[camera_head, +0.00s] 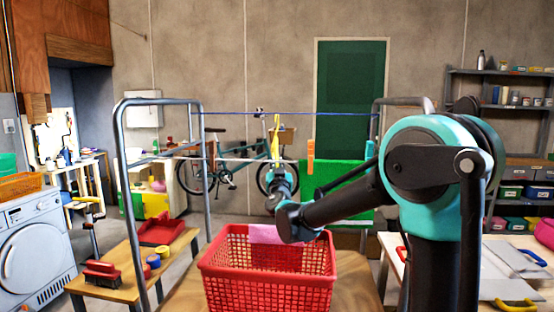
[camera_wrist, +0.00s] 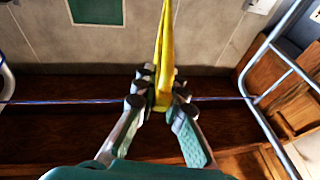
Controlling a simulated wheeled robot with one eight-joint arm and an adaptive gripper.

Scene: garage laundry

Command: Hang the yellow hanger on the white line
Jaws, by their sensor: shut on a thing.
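The yellow hanger (camera_head: 276,128) is upright between the fingers of my gripper (camera_head: 276,166), above the far side of the red basket. In the wrist view the hanger (camera_wrist: 166,50) is seen nearly edge-on, with its lower end between the shut fingers (camera_wrist: 161,92). The white line (camera_head: 240,160) runs across the rack at about gripper height, below a blue line (camera_head: 235,113). In the wrist view the blue line (camera_wrist: 70,101) passes left to right behind the fingers. I cannot tell whether the hanger touches either line.
The grey rack frame (camera_head: 206,200) borders the left side. A bicycle (camera_head: 225,165) stands behind.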

